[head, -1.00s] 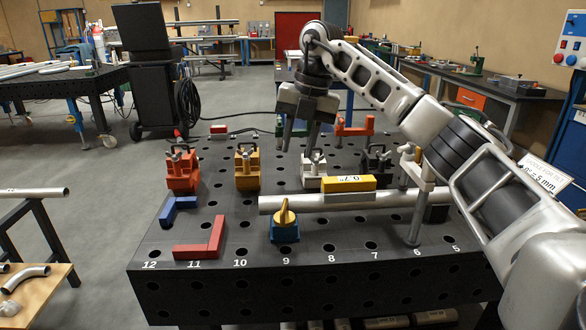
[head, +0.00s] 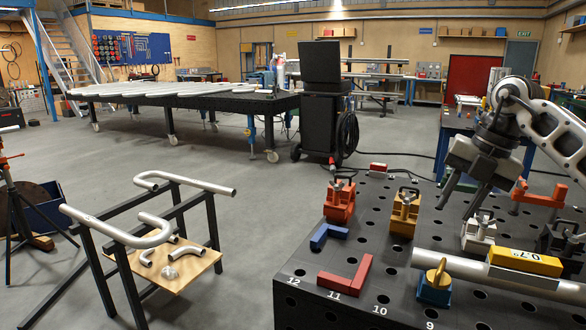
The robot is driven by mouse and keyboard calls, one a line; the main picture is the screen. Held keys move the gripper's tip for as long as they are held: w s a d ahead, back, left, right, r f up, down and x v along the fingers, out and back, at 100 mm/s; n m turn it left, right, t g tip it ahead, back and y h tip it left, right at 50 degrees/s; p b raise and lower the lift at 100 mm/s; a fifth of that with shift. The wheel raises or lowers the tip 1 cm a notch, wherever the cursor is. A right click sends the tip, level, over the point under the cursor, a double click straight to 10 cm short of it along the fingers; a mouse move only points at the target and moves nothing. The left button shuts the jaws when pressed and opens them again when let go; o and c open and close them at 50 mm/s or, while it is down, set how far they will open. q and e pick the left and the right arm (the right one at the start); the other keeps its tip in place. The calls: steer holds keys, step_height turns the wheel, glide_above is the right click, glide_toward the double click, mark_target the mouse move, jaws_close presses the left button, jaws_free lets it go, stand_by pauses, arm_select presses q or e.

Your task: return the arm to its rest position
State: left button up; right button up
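My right arm comes in from the right edge, and its gripper (head: 457,208) points down above the black perforated table (head: 310,285). Its two dark fingers are apart with nothing visible between them. The fingertips appear close to the white clamp block (head: 478,234), but I cannot tell the exact gap. My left arm and gripper are not in view.
On the table are a steel tube (head: 455,262) with a yellow level (head: 525,262), a blue-yellow block (head: 435,285), a red angle (head: 347,280), a blue angle (head: 329,236), and red (head: 340,205) and orange (head: 404,216) clamp blocks. A rack with bent tubes (head: 120,232) stands left; floor lies between.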

steer(key=s+a+f+t+y, duration=0.15)
steer(key=a+f+y, duration=0.3)
steer(key=a, duration=0.55)
steer(key=s+a+f+m+t+y, duration=0.1)
steer(key=s+a+f+y, duration=0.25)
steer(key=a+y, duration=0.45)
steer(key=s+a+f+t+y, duration=0.15)
steer(key=a+f+y, duration=0.25)
steer(key=a, duration=0.8)
steer(key=s+d+f+m+t+h, duration=0.2)
steer(key=s+d+f+m+h, duration=0.3)
steer(key=s+f+m+h, duration=0.3)
steer(key=s+d+f+m+t+h, duration=0.2)
steer(key=s+d+f+m+h, duration=0.3)
steer(key=f+m, duration=1.1)
steer(key=s+m+h, duration=0.1)
steer(key=s+h, duration=0.2)
steer(key=s, duration=0.2)
steer(key=shift+s+d+f+t, duration=0.15)
steer(key=shift+d+f+t, duration=0.15)
steer(key=shift+d+t, duration=0.1)
